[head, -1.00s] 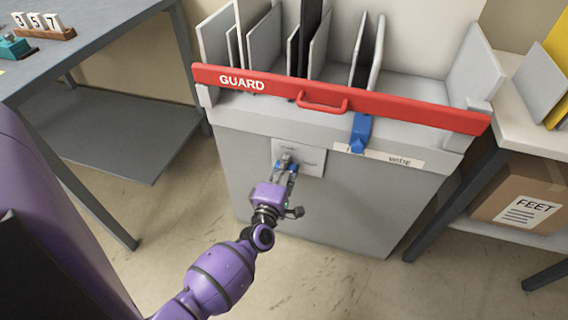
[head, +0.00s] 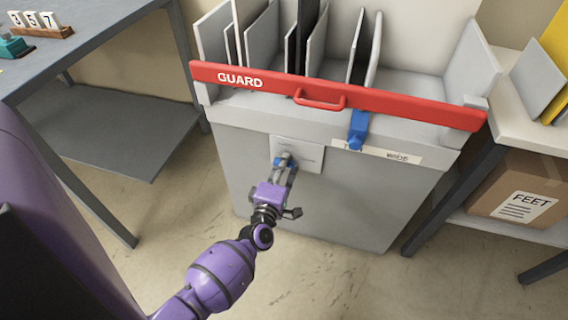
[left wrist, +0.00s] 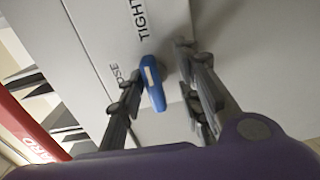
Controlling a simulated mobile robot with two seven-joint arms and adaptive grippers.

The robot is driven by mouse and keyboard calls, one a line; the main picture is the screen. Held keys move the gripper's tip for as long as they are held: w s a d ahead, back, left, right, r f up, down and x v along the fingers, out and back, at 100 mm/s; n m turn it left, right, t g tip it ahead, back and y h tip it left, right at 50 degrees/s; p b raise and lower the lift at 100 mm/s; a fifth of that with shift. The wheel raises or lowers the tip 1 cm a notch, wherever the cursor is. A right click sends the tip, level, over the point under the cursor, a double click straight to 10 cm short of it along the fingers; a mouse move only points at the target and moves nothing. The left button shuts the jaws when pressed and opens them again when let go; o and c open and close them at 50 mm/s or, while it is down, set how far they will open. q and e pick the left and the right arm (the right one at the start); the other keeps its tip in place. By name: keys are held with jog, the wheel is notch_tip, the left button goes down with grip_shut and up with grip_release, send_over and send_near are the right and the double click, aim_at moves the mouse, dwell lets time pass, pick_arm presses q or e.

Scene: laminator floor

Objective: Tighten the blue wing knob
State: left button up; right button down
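The blue wing knob (head: 278,162) sits on a white plate (head: 310,157) on the front of the grey machine, partly hidden by my left gripper (head: 287,162). In the left wrist view the knob (left wrist: 152,84) is an elongated blue wing with a pale mark. It lies between the two fingers of my left gripper (left wrist: 164,62), close to the left-hand finger and with a gap to the right-hand one. The gripper is open. The plate there shows "TIGHT" and a partly hidden word ending in "OSE". My right gripper is in neither view.
A red guard bar (head: 345,97) with a handle crosses the machine above the plate. A blue slider (head: 358,130) hangs over a label strip reading "WIDE". A grey table (head: 110,60) stands left; a shelf with a cardboard box (head: 515,190) stands right. Floor before the machine is clear.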

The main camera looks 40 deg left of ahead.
pick_arm(q)
jog(key=shift+w+a+r, duration=0.15)
jog(key=shift+r, duration=0.1)
jog(key=v, duration=1.2)
